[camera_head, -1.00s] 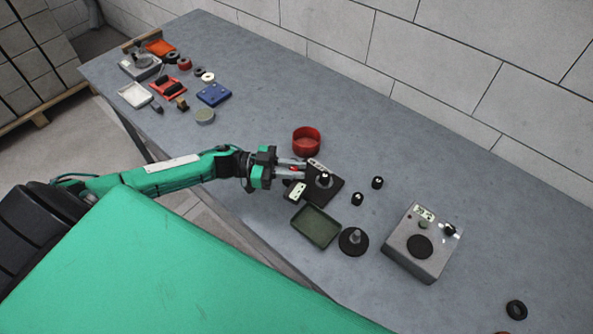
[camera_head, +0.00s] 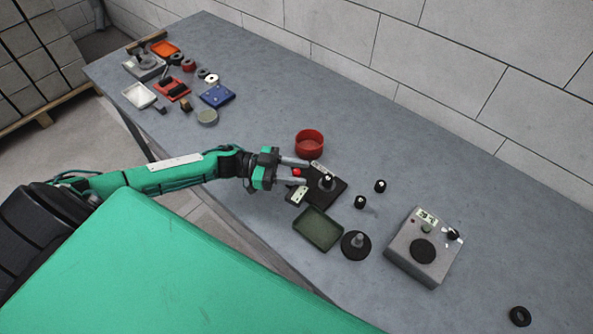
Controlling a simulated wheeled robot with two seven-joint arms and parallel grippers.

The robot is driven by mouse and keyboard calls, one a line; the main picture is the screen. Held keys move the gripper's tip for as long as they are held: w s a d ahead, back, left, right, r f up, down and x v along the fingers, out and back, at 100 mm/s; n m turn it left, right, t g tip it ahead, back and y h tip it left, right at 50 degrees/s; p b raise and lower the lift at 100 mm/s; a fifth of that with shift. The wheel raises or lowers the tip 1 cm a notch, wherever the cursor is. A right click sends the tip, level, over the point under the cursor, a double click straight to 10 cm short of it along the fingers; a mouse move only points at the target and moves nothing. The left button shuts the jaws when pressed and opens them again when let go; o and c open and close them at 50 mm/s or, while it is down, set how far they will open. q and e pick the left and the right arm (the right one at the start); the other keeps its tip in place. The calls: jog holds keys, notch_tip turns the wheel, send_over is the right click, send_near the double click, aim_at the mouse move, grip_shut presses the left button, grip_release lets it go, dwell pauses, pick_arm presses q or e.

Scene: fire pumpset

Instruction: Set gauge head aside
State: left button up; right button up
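My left gripper (camera_head: 300,172) reaches in from the left over the near side of the table. Its two fingers are apart, with a small red piece (camera_head: 297,172) showing between them; I see a gap around it. Just right of the fingertips is a black square base (camera_head: 335,196) with a grey post and a pale label. A small plate with pale markings (camera_head: 298,194) lies just below the fingers. I cannot tell for sure which part is the gauge head. A green shallow tray (camera_head: 318,230) lies in front of the black base. My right gripper is out of view.
A black disc with a post (camera_head: 355,246) stands right of the tray. A grey box unit (camera_head: 405,258) is farther right. Two small black knobs (camera_head: 360,202) and a red bowl (camera_head: 309,145) are nearby. Several parts, including a blue plate (camera_head: 217,96), crowd the far left.

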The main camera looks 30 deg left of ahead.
pick_arm(q)
jog(key=b+v, duration=0.3)
jog(key=v, duration=1.1)
jog(key=shift+b, duration=0.4)
jog(key=shift+d, duration=0.1)
